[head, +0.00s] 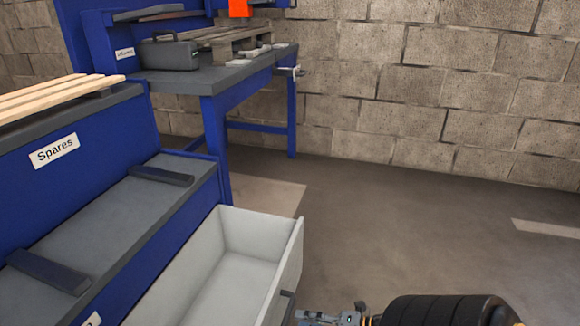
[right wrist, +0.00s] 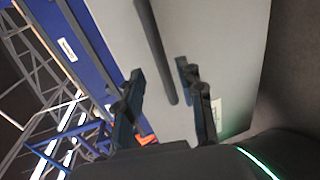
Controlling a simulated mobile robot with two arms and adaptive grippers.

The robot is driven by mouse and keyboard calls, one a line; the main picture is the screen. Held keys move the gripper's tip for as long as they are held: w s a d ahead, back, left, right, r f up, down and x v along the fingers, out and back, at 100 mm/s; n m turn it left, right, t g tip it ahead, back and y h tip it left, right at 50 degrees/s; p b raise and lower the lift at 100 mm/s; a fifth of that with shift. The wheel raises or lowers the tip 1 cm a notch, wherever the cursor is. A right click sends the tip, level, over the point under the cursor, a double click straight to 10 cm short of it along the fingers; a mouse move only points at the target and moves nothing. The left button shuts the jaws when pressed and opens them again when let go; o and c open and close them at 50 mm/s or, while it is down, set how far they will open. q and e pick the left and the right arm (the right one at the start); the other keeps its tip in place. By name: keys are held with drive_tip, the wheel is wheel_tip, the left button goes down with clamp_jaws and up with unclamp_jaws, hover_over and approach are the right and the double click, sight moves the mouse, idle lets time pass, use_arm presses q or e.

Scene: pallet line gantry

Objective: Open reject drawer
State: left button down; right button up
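A drawer with a light grey interior (head: 240,272) stands pulled out of the blue cabinet at the bottom of the head view. It looks empty. Its dark bar handle (head: 287,308) is on the front face and also shows in the right wrist view (right wrist: 152,40). My right gripper (head: 332,317) is beside the handle, partly cut off by the frame edge. In the right wrist view its fingers (right wrist: 160,69) are apart, with the handle's end appearing between them and gaps on both sides. A white label (right wrist: 216,112) on the drawer front is unreadable. My left gripper is out of view.
The blue cabinet (head: 110,165) carries a "Spares" label (head: 55,150) and dark handles. Behind it, a blue workbench (head: 225,80) holds a dark case (head: 168,52) and a wooden pallet (head: 225,42). Open floor (head: 400,220) lies right of the drawer, up to the block wall.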

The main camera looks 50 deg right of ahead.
drive_tip(key=v, duration=0.5)
drive_tip(key=shift+s, duration=0.25)
